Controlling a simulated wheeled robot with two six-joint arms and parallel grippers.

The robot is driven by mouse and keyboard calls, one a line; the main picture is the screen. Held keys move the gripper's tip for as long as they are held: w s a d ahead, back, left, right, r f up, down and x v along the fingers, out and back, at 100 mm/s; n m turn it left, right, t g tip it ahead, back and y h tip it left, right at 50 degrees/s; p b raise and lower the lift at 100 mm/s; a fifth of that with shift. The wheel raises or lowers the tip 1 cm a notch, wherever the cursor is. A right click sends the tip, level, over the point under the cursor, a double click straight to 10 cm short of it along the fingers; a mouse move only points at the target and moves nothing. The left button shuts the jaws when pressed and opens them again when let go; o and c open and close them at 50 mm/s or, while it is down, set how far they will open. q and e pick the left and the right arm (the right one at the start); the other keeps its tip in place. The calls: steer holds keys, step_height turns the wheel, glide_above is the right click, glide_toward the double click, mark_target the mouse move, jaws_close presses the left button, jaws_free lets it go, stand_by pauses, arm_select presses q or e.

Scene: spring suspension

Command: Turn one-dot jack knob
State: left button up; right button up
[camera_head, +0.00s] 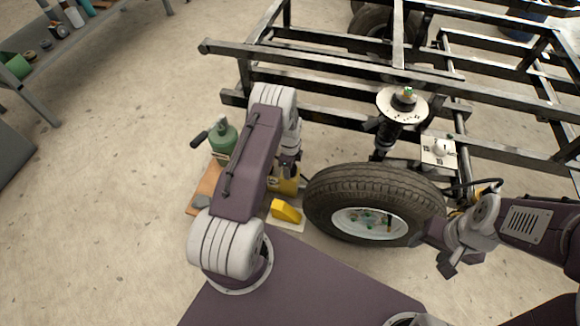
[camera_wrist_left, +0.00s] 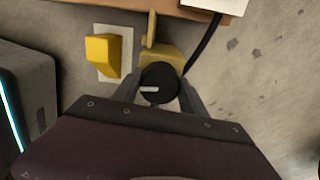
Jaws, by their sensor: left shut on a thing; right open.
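A round black knob (camera_wrist_left: 160,82) with a white pointer line sits between the fingers of my left gripper (camera_wrist_left: 160,92), which is shut on it. The pointer lies roughly crosswise, toward the left in the left wrist view. A yellow body (camera_wrist_left: 163,57) lies just beyond the knob; in the head view the yellow body (camera_head: 287,184) is partly hidden by my left arm. My left gripper (camera_head: 288,168) is low beside the tyre. No dot mark can be made out on the yellow body. My right gripper (camera_head: 449,264) is open at the right of the tyre.
The tyre (camera_head: 330,185) stands close right of my left gripper. A yellow wedge (camera_head: 285,211) lies on a pale base. A green bottle-shaped object (camera_head: 222,136) is behind my left arm. The black frame (camera_head: 330,82) spans the back.

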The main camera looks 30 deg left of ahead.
arm_select(q)
steer(key=n+p, duration=0.1)
steer(key=n, duration=0.2)
steer(key=shift+r+n+p, duration=0.1)
steer(key=shift+n+p, duration=0.2)
steer(key=n+p, duration=0.1)
steer(key=n, duration=0.3)
steer(key=shift+n, duration=0.3)
steer(key=n+p, duration=0.1)
steer(key=n, duration=0.8)
steer(key=shift+p, duration=0.35)
steer(key=n, duration=0.4)
steer(key=shift+d+n, duration=0.1)
steer(key=shift+n, duration=0.2)
steer(key=n, duration=0.4)
steer(key=shift+p, duration=0.3)
steer(key=n, duration=0.5)
steer(key=shift+n, duration=2.3)
